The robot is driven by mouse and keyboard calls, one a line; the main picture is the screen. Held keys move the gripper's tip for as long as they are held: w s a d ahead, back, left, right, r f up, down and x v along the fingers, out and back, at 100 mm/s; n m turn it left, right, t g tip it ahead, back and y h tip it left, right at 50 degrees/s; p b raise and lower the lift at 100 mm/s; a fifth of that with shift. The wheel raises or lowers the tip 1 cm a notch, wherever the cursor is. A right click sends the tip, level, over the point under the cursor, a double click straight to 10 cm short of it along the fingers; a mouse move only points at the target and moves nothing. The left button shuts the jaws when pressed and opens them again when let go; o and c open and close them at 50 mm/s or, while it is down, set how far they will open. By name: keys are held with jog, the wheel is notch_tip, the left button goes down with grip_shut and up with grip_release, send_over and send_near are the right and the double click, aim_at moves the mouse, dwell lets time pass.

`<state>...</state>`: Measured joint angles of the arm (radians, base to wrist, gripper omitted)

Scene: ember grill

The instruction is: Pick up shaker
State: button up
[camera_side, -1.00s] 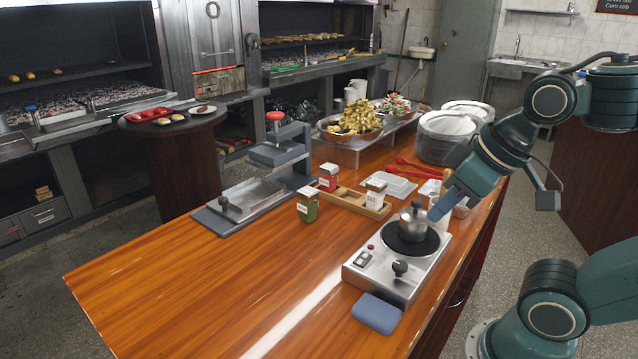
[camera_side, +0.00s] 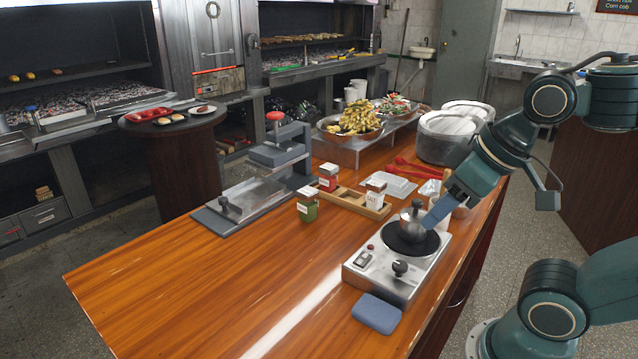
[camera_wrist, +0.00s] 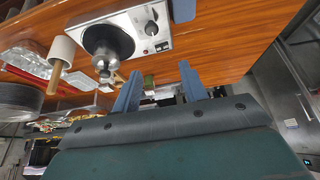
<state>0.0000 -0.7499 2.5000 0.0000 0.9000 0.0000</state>
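Three small labelled containers that look like shakers stand at the wooden rack. The red one (camera_side: 328,177) is at the rack's left end. The white one marked salt (camera_side: 376,193) is near its right end. The green one (camera_side: 308,206) stands on the counter in front. My gripper (camera_side: 432,217) is beside the metal pot, right of all three. In the wrist view my gripper's two blue fingers (camera_wrist: 160,76) are spread, with nothing held between them. Small items behind the fingers there are partly hidden, and I cannot tell the shakers apart.
A metal pot (camera_side: 411,219) sits on the hot plate (camera_side: 385,277) close to my gripper. A blue pad (camera_side: 377,313) lies in front. A press (camera_side: 278,155) stands left of the rack (camera_side: 345,200). The counter's left front is clear.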

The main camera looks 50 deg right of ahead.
jog(key=o, duration=0.4)
jog(key=shift+c, duration=0.2)
jog(key=w+a+r+n+g+y, duration=0.15)
jog(key=w+r+n, duration=0.35)
jog(key=w, duration=0.6)
jog(key=n+g+y, duration=0.3)
jog(key=n+g, duration=0.1)
jog(key=n, duration=0.8)
send_near(309, 190)
jog(key=x, duration=0.5)
jog(key=shift+s+a+r, duration=0.1)
jog(key=shift+a, duration=0.15)
jog(key=shift+d+f, duration=0.2)
jog(key=shift+f, duration=0.1)
jog(key=shift+a+f, duration=0.1)
